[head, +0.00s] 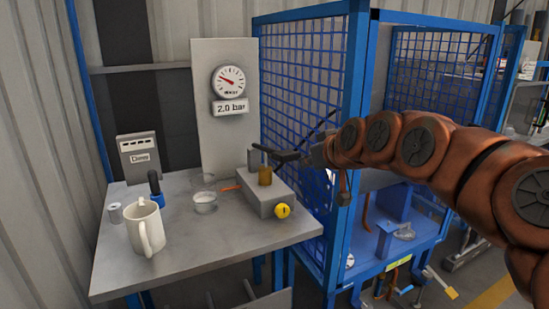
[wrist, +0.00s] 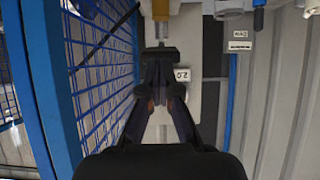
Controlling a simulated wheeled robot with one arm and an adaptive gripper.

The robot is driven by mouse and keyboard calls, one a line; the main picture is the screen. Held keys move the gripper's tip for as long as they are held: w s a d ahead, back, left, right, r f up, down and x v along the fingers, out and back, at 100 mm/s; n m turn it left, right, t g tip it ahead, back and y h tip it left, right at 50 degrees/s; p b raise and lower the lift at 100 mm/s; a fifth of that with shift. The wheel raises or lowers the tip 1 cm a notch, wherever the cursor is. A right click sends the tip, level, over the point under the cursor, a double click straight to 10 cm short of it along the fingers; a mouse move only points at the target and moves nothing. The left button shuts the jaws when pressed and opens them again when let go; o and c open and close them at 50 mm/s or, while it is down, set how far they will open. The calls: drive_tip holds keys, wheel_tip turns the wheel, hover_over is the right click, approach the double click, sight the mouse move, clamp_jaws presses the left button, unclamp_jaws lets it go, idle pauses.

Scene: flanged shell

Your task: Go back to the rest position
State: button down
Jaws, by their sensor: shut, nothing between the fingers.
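My gripper (head: 268,153) is at the end of my orange-brown arm, which reaches in from the right. It is above the brass cylinder (head: 265,175) on the grey block (head: 266,199). Its fingers are shut with nothing between them. In the wrist view my gripper (wrist: 160,52) points at the block's side of the table, and the brass piece (wrist: 160,9) shows at the top edge. I cannot tell the exact gap between the fingertips and the cylinder. The block has a yellow knob (head: 282,211) at its front.
The table (head: 190,255) holds a white mug (head: 148,229), a blue-based black-handled tool (head: 156,188), a grey cylinder (head: 115,212) and a clear dish (head: 205,203). A gauge panel (head: 210,145) stands behind. A blue mesh cage (head: 355,130) stands close beside my arm.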

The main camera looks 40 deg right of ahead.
drive_tip(key=s+a+f+n+g+y, duration=0.1)
drive_tip(key=a+f+g+y, duration=0.15)
drive_tip(key=a+f, duration=0.6)
drive_tip(key=s+a+f+n+g+y, duration=0.1)
drive_tip(key=a+f+n+g, duration=0.3)
drive_tip(key=a, duration=0.8)
drive_tip(key=s+a+f+m+g, duration=0.1)
drive_tip(key=s+a+f+g, duration=0.4)
drive_tip(key=s, duration=0.5)
drive_tip(key=s+a+f+m+g, duration=0.1)
drive_tip(key=s+a+f+g, duration=0.2)
drive_tip(key=s+a+f, duration=0.5)
drive_tip(key=s+d+r+p, duration=0.1)
drive_tip(key=r+p, duration=0.7)
drive_tip(key=r, duration=0.1)
drive_tip(key=s+d+r+t+p, duration=0.1)
drive_tip(key=d+r+p, duration=0.1)
drive_tip(key=r+p, duration=0.7)
drive_tip(key=shift+r, duration=0.6)
